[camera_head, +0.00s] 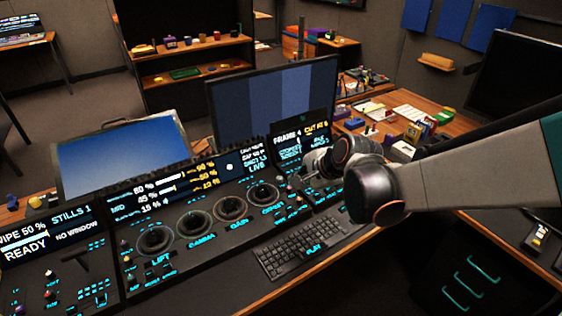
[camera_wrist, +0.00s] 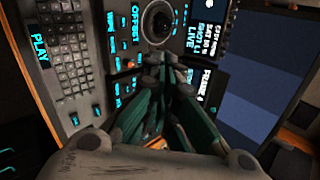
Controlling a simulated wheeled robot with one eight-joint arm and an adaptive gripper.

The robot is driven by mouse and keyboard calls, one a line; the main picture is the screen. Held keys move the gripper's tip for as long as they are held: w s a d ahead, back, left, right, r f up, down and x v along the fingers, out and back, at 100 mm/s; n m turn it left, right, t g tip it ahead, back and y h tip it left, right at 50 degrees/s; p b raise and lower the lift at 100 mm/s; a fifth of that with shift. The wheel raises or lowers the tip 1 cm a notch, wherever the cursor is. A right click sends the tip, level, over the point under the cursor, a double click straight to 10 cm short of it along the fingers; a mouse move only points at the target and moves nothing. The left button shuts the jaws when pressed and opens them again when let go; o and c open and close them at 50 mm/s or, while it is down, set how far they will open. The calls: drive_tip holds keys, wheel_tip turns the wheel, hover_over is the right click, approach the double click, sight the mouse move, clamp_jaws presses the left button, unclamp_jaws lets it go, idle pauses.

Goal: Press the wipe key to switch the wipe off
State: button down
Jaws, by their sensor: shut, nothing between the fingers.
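The control panel (camera_head: 200,258) runs along the desk with glowing cyan labels. Its left screen (camera_head: 40,238) reads "WIPE 50 %", "READY", "STILLS 1" and "NO WINDOW". I cannot tell for sure which key is the wipe key; small labels by the keys (camera_wrist: 116,62) are too blurred to read surely. My gripper (camera_wrist: 163,62) is shut and empty, its fingertips over the panel beside the OFFSET ring (camera_wrist: 157,22). In the head view, my gripper (camera_head: 312,168) is at the right part of the panel, below the right screen (camera_head: 302,140). Whether it touches the panel cannot be told.
A keyboard (camera_head: 308,246) lies in front of the panel. The LIFT, GAMMA and GAIN rings (camera_head: 200,222) are left of my gripper. A large monitor (camera_head: 275,100) stands behind. Boxes (camera_head: 415,132) clutter the desk at right.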

sight(275, 216)
drive_tip(key=w+a+f+m+y, duration=0.1)
drive_tip(key=w+a+f+m, duration=0.3)
drive_tip(key=a+f, duration=0.3)
drive_tip(key=shift+w+f+m+y+p, duration=0.3)
drive_tip(key=shift+p, duration=0.15)
drive_tip(key=shift+f, duration=0.15)
wheel_tip(275, 216, down, 9)
drive_tip(key=b, duration=0.6)
drive_tip(key=shift+r, duration=0.2)
drive_tip(key=shift+f, duration=0.1)
idle(0.9)
drive_tip(key=shift+f+b, duration=0.25)
drive_tip(key=shift+b, duration=0.25)
drive_tip(key=shift+f+b, duration=0.35)
drive_tip(key=shift+f, duration=0.2)
idle(0.5)
idle(0.4)
drive_tip(key=shift+r+p, duration=0.6)
drive_tip(key=shift+r, duration=0.35)
